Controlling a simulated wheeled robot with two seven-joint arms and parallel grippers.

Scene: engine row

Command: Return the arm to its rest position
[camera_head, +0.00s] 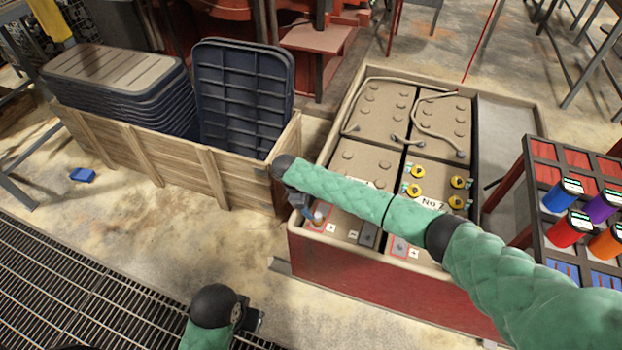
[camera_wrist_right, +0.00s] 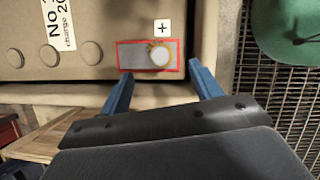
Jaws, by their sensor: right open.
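My right arm, in a green sleeve, reaches across the head view from the right. Its gripper (camera_head: 312,213) is over the front left corner of the battery box. In the right wrist view the gripper's two blue fingers (camera_wrist_right: 161,84) are spread apart with nothing between them. A round metal terminal post (camera_wrist_right: 160,55) on a red-outlined plate with a plus sign lies just beyond the fingertips. My left gripper (camera_head: 256,320) is low in the head view, above the floor grating; its fingers are not clear.
The red battery box (camera_head: 375,288) holds several tan cells, cables and yellow caps. A wooden crate (camera_head: 135,160) with dark lids stands left of it. A rack (camera_head: 530,170) with coloured cans is at the right. Floor between crate and grating is mostly free, with a small blue object (camera_head: 83,175).

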